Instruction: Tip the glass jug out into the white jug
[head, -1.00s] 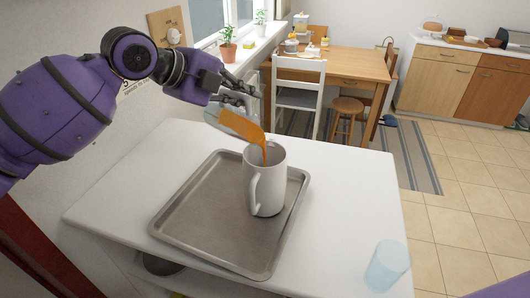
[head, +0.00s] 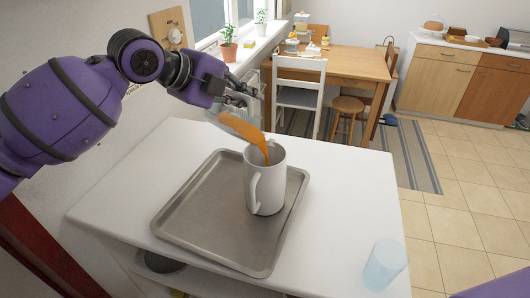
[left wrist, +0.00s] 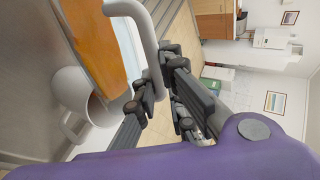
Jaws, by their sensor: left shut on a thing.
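The white jug (head: 266,185) stands upright on a metal tray, its handle toward the front left. The glass jug (head: 226,125) is tilted steeply above it, mouth toward the right. Orange liquid (head: 250,131) runs from its lip in a stream into the white jug. My left gripper (head: 241,97) is shut on the glass jug, behind and above the white jug. In the left wrist view the fingers close around the glass jug's pale handle (left wrist: 150,48), with orange liquid inside and the white jug (left wrist: 77,100) below. My right gripper is out of view.
The metal tray (head: 185,215) lies on a white counter (head: 340,190). The counter between tray and glass is clear. Potted plants (head: 228,45) stand on the windowsill behind.

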